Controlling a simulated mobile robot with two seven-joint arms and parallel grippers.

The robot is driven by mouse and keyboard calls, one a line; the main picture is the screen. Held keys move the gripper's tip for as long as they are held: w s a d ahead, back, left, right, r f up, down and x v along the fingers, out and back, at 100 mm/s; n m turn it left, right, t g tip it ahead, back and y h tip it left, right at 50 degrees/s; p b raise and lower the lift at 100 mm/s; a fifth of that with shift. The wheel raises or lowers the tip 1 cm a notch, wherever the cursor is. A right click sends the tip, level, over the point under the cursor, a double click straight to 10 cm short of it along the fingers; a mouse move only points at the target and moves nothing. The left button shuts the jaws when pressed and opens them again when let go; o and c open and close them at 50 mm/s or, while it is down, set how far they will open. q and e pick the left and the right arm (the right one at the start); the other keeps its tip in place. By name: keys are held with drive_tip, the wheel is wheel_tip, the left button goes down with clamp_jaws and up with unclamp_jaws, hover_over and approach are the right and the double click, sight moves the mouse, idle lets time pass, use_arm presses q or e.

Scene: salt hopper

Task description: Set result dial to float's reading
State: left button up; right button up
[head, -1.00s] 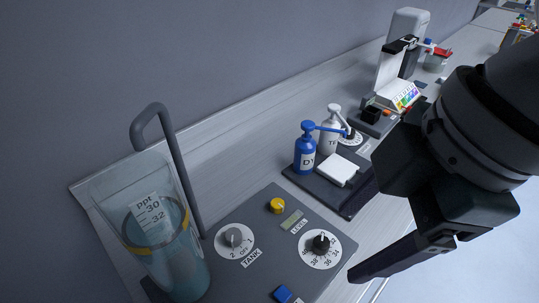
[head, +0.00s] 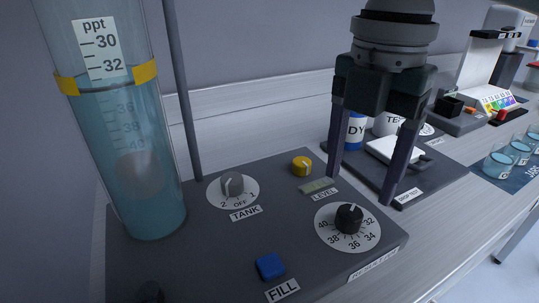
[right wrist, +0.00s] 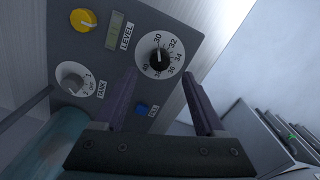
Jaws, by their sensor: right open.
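The result dial is a black knob (head: 349,218) on a round white plate numbered 30 to 40. In the right wrist view the knob (right wrist: 160,62) has its white mark toward 30. A float with a ppt scale (head: 100,48) stands in a clear cylinder of teal liquid (head: 150,215). The liquid surface, at a yellow band (head: 145,73), crosses the scale slightly below the 32 label. My right gripper (head: 360,190) is open and empty, fingers pointing down, above and behind the dial. In the wrist view its fingers are on either side of the dial's direction. My left gripper is not in view.
The panel also has a grey tank knob (head: 232,184), a yellow knob (head: 301,166), a level display (head: 318,186) and a blue fill button (head: 270,266). A blue bottle (head: 355,130) and a white block (head: 396,149) stand behind the gripper. Glass cups (head: 500,160) are at right.

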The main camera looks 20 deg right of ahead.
sight(351, 212)
wheel_tip(351, 212, down, 6)
drive_tip(key=shift+r+b, duration=0.25)
drive_tip(key=shift+b, duration=0.05)
clamp_jaws()
idle(0.5)
